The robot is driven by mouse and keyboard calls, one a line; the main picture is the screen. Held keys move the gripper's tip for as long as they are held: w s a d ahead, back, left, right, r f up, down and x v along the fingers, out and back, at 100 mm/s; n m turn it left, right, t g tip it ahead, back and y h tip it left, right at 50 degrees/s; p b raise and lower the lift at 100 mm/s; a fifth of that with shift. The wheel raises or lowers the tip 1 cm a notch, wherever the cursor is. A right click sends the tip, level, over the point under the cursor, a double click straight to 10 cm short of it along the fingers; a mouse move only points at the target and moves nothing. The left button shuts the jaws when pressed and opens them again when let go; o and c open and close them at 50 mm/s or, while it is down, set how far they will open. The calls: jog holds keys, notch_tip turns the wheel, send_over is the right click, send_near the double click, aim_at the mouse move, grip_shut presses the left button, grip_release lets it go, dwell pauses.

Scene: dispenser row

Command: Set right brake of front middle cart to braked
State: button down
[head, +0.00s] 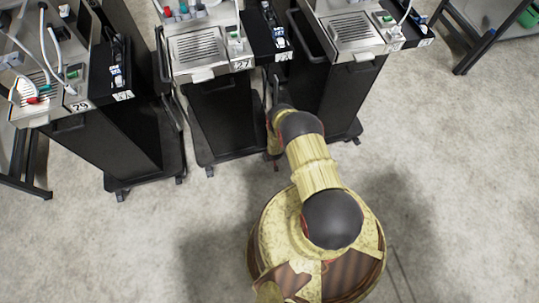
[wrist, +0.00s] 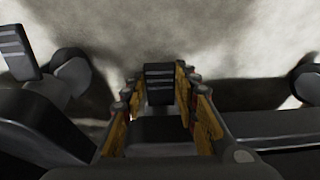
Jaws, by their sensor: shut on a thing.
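The front middle cart (head: 220,112) is black with a steel top and carries the label 27. My arm reaches down beside its lower right side in the head view, where my gripper is mostly hidden by my own arm. In the wrist view, my gripper (wrist: 158,80) is shut on a small black brake pedal (wrist: 159,84) with grey ridges. The pedal sits between the two yellow-brown fingers. Whether its tilt means braked or free, I cannot tell.
Another ribbed pedal (wrist: 16,52) stands tilted at the left in the wrist view, beside a dark caster (wrist: 72,72). Cart 29 (head: 110,140) stands left and another cart (head: 335,95) right, close by. The grey floor (head: 120,245) in front is clear.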

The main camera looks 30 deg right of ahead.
jog(key=shift+s+f+t+b, duration=0.15)
jog(key=shift+f+t+b, duration=0.35)
jog(key=shift+t, duration=0.1)
jog(key=shift+f+t+h+b, duration=0.25)
jog(key=shift+t+h+b, duration=0.15)
jog(key=shift+t+b, duration=0.3)
jog(key=c, duration=1.4)
grip_release()
jog(key=shift+r, duration=0.1)
jog(key=v, duration=1.2)
